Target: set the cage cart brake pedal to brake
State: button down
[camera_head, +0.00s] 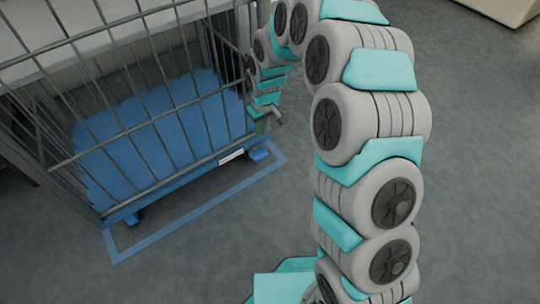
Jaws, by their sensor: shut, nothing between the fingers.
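The cage cart (127,218) has grey metal bars and a blue base. It stands at the left, within a blue outline on the floor. My arm arches over from the lower right to the cart's near right corner. My gripper (278,117) shows small and dark at the arm's end, shut and empty, beside that corner just above the base. A small green part (261,126) shows at the corner next to my gripper; I cannot tell whether it is the brake pedal or its position. A blue caster part (258,154) shows below the corner. Contact cannot be told.
The blue floor outline (200,210) runs along the cart's near side. The grey floor is clear in front of the cart and to the right. A pale object (505,8) stands at the top right. A light surface (25,35) lies behind the cart's bars.

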aim_at(260, 153)
jog(key=shift+w+d+f, duration=0.1)
jog(key=shift+w+f, duration=0.05)
jog(key=shift+f, duration=0.45)
jog(key=shift+w+f, duration=0.15)
jog(key=shift+f, duration=0.45)
jog(key=f, duration=0.3)
jog(key=f+b, duration=0.1)
jog(key=f, duration=0.2)
jog(key=w+f, duration=0.1)
jog(key=f, duration=0.3)
jog(key=shift+w+a+b, duration=0.1)
jog(key=shift+a+b, duration=0.25)
jog(key=shift+a, duration=0.05)
